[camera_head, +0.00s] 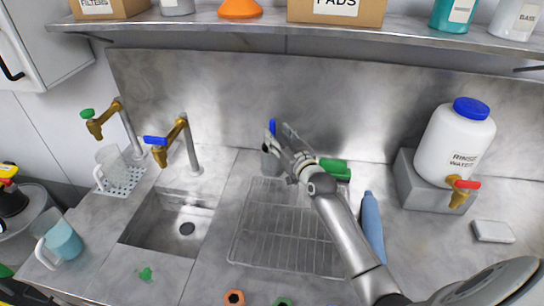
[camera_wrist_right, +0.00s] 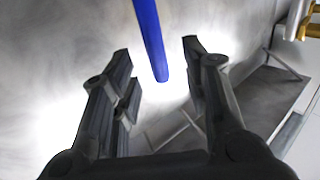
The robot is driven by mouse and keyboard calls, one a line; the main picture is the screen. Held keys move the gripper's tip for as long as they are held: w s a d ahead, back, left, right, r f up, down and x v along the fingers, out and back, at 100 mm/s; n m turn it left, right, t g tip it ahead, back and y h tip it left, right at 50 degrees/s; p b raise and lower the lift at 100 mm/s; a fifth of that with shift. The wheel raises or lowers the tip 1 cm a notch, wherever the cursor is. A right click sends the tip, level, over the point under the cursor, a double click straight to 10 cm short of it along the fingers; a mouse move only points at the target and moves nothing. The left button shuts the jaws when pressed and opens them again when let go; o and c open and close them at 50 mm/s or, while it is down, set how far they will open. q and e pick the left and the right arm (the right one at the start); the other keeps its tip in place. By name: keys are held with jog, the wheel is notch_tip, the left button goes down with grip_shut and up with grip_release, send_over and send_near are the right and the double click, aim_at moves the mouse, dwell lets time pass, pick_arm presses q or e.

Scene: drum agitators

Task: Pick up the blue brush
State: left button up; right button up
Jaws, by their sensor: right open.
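The blue brush shows as a blue handle (camera_wrist_right: 150,38) in the right wrist view, running from the top edge down to between the fingers, with a gap on both sides. In the head view only a small blue tip (camera_head: 272,126) shows beside the fingers. Its lower part is hidden or unclear. My right gripper (camera_head: 278,134) is open near the back wall, above the back of the wire rack. Its two fingers also show in the right wrist view (camera_wrist_right: 158,58), with nothing clamped. My left gripper is not in view.
A wire rack (camera_head: 285,240) lies under my right arm. A grey cup (camera_head: 270,162) and a green cylinder (camera_head: 335,168) are close to the gripper. A blue item (camera_head: 371,225) lies right of the rack. The sink (camera_head: 175,220) is left; a shelf (camera_head: 330,38) hangs above.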

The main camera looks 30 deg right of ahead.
aim_at(274, 129)
jog(key=shift+w+d+r+b, duration=0.15)
jog(key=shift+w+b, duration=0.5)
jog(key=shift+w, duration=0.45)
jog(key=shift+w+b, duration=0.55)
jog(key=shift+w, duration=0.8)
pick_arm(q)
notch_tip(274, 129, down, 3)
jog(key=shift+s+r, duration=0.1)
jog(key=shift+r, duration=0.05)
pick_arm(e)
jog(key=shift+s+r, duration=0.1)
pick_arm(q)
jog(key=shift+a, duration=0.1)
pick_arm(e)
grip_shut()
